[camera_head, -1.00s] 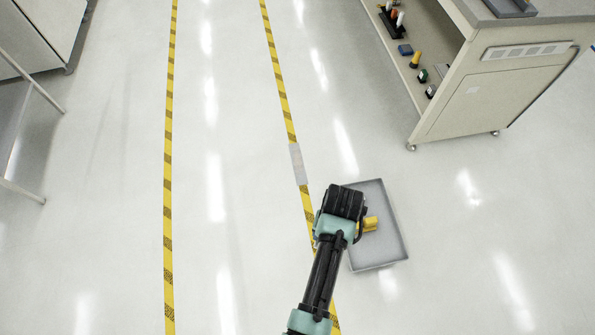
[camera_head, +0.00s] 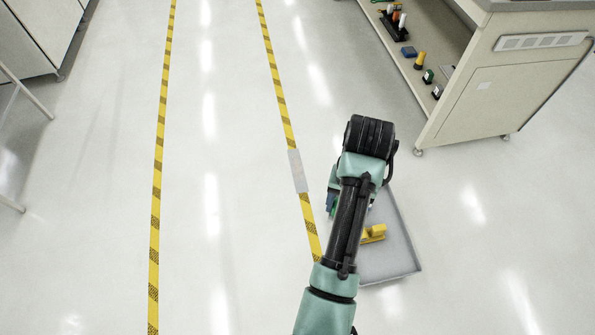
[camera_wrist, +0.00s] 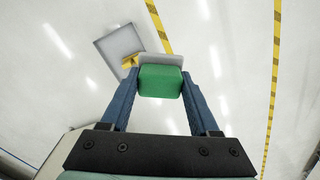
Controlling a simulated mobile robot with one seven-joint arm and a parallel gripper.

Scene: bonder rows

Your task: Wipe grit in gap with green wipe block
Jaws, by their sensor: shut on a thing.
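My gripper (camera_wrist: 160,85) is shut on the green wipe block (camera_wrist: 160,80), held between two blue fingers. A grey face shows at the block's far edge. In the head view my gripper (camera_head: 332,204) is mostly hidden behind my arm, left of the grey tray. The gap is a pale grey patch (camera_head: 298,171) in the right yellow-black floor line (camera_head: 280,98), a little up and left of my gripper. I cannot make out separate grit grains on it. In the wrist view I cannot tell the patch from what the block covers.
A grey tray (camera_head: 402,240) with a yellow object (camera_head: 373,233) lies on the floor right of the line, partly behind my arm. A beige wheeled bench (camera_head: 490,95) with shelf items stands at upper right. The floor between the lines is clear.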

